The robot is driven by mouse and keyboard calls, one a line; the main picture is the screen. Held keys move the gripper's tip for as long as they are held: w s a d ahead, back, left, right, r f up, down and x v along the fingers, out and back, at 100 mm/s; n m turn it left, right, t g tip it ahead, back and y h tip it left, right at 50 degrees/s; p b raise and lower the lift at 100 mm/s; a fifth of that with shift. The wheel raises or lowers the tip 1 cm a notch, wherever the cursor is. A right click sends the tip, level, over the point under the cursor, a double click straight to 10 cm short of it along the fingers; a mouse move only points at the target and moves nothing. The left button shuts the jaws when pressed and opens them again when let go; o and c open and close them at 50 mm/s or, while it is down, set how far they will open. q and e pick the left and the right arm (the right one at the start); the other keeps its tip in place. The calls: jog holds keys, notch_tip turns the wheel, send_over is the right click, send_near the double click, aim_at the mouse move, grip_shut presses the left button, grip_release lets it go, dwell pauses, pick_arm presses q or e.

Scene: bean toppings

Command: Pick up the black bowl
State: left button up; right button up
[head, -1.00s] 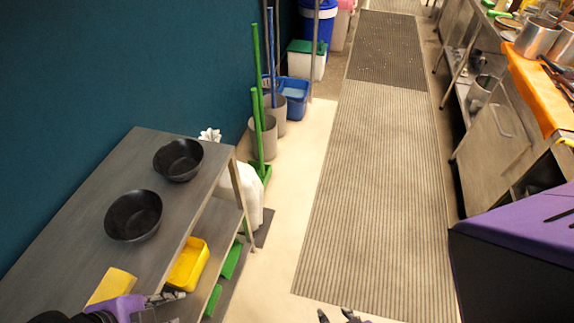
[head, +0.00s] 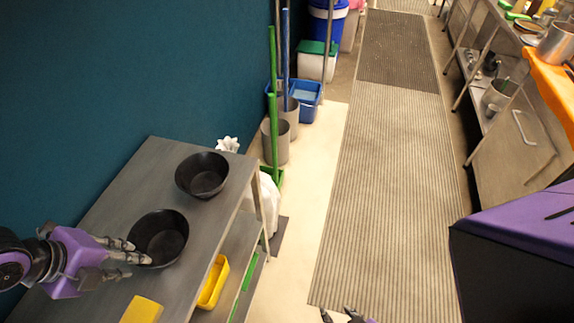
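Two black bowls stand upright on the grey metal table at the left. The nearer black bowl (head: 165,240) is close to my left gripper, and the farther black bowl (head: 202,174) stands behind it, apart from it. My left gripper (head: 142,252) is open, with its fingertips at the left rim of the nearer bowl. I cannot tell whether they touch the rim. Only the tips of my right gripper (head: 342,315) show at the bottom edge.
The grey table (head: 110,205) also bears a yellow block (head: 142,310) near the front. A yellow tub (head: 213,283) sits on the shelf below. A ribbed mat (head: 390,200) covers the clear floor to the right.

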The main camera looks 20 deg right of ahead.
pick_arm(q)
jog(key=x, duration=0.3)
jog(key=shift+w+d+f, duration=0.15)
jog(key=shift+w+f, duration=0.15)
pick_arm(e)
jog(key=shift+w+r, duration=0.2)
pick_arm(q)
grip_shut()
pick_arm(e)
jog(key=shift+w+a+r, duration=0.1)
jog(key=shift+w+a, duration=0.05)
jog(key=shift+a, duration=0.1)
pick_arm(q)
jog(key=shift+r, duration=0.45)
notch_tip(320, 180, up, 2)
jog(key=shift+r, duration=0.15)
jog(key=s+d+r+p, duration=0.4)
jog(key=s+d+r, duration=0.4)
jog(key=s, duration=0.3)
jog(key=shift+d+r, duration=0.3)
jog(key=shift+r, duration=0.6)
pick_arm(e)
jog(key=shift+t, duration=0.5)
jog(key=shift+w+a+r, duration=0.3)
jog(key=shift+w+r, duration=0.5)
jog(key=shift+r, duration=0.15)
jog(key=shift+w+a+r, duration=0.3)
jog(key=shift+w+r, duration=0.45)
jog(key=shift+r, duration=0.15)
